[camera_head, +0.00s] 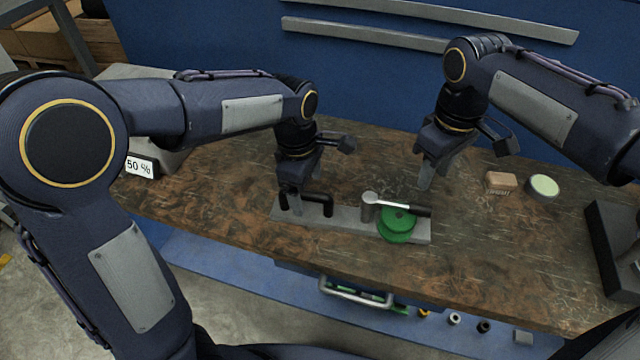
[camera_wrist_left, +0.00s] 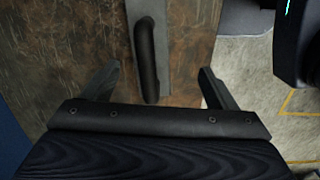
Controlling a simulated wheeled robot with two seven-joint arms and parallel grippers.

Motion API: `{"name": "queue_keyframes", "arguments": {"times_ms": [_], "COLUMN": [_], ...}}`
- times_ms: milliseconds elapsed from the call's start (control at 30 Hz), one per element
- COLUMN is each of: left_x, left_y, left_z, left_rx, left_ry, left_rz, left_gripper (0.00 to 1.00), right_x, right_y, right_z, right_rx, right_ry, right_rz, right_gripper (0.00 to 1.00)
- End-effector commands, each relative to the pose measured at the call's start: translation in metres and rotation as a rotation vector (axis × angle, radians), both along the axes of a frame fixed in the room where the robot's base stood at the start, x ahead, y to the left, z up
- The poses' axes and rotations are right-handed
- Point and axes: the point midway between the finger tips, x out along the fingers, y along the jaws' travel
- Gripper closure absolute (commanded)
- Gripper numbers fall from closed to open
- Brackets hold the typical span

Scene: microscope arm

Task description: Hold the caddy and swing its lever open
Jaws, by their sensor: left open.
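The caddy is a long grey base (camera_head: 350,222) on the table, with a black bar handle (camera_head: 320,198) at its left end and green round discs (camera_head: 398,226) toward its right end. The lever (camera_head: 405,206) has a pale metal end on a post at its left and a black grip pointing right, lying above the discs. My left gripper (camera_head: 294,200) is open at the handle end. In the left wrist view, the handle (camera_wrist_left: 147,60) shows between its spread fingers (camera_wrist_left: 158,80), with no visible grip on it. My right gripper (camera_head: 427,178) hangs above and behind the lever's grip, apart from it; its jaw gap is unclear.
A wooden brush or block (camera_head: 500,182) and a round tin with a pale green top (camera_head: 543,186) stand to the right. A dark angled object (camera_head: 612,245) is at the right edge. A "50 %" sign (camera_head: 140,166) stands at the left. The table in front of the caddy is clear.

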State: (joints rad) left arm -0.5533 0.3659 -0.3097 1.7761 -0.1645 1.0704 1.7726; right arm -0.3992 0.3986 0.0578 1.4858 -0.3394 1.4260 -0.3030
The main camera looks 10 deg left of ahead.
Motion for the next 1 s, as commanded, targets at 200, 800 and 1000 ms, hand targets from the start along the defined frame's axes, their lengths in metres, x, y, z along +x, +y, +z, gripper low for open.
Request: {"name": "queue_keyframes", "arguments": {"times_ms": [200,800,1000], "left_x": [0.018,0.019,0.019], "left_y": [-0.021,-0.022,-0.023], "left_z": [-0.015,-0.088,-0.095], "left_rx": [0.084,0.093,0.092], "left_ry": [0.024,0.028,0.027], "left_rz": [0.141,0.163,0.162], "left_gripper": [0.2,0.2,0.2], "right_x": [0.0,0.0,0.0], "right_y": [0.0,0.0,0.0], "right_z": [0.0,0.0,0.0], "right_rx": [0.0,0.0,0.0], "right_ry": [0.0,0.0,0.0], "right_rz": [0.0,0.0,0.0], "right_gripper": [0.64,0.64,0.64]}}
